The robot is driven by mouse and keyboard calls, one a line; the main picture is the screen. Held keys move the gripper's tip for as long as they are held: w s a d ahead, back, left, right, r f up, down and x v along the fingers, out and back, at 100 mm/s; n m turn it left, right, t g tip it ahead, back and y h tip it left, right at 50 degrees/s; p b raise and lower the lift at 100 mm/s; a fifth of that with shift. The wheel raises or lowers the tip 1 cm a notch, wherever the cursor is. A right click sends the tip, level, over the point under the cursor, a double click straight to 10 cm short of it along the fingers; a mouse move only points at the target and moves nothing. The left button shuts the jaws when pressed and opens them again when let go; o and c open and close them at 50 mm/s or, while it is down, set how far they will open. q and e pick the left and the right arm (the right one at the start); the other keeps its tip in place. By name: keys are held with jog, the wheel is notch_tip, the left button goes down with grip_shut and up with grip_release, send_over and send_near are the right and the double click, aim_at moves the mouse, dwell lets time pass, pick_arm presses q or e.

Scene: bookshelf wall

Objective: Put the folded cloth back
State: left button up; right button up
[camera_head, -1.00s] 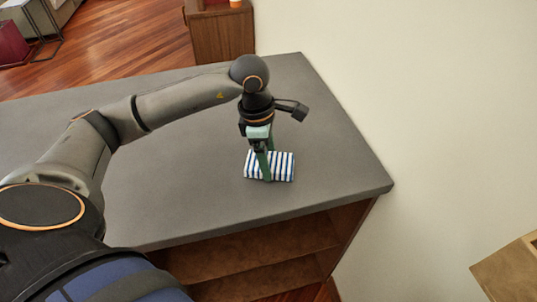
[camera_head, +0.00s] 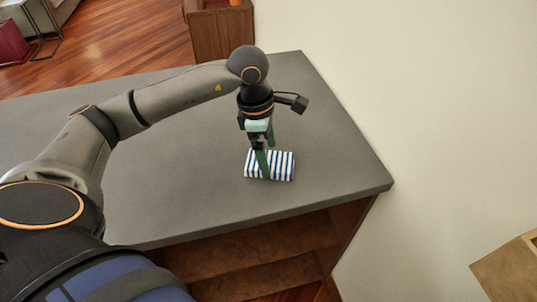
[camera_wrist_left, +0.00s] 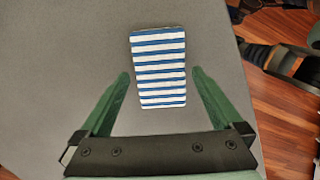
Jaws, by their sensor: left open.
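The folded cloth (camera_head: 281,166) has blue and white stripes and lies flat on the grey counter top (camera_head: 200,190). In the left wrist view the cloth (camera_wrist_left: 158,66) is ahead of the fingers, with its near end between the fingertips. My left gripper (camera_head: 264,168) points down at the cloth in the head view, one green finger in front of it. In the left wrist view my left gripper (camera_wrist_left: 158,78) is open, with a gap between each finger and the cloth. My right gripper is not in view.
The counter is otherwise bare, with free room around the cloth. Open wooden shelves (camera_head: 255,255) are below its front edge. A pale wall (camera_head: 430,110) stands to the right, and a wooden cabinet (camera_head: 220,38) stands beyond the counter.

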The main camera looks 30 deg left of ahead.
pick_arm(q)
notch_tip(320, 180, up, 11)
jog(key=a, duration=0.1)
jog(key=shift+s+a+f, duration=0.2)
jog(key=shift+s, duration=0.2)
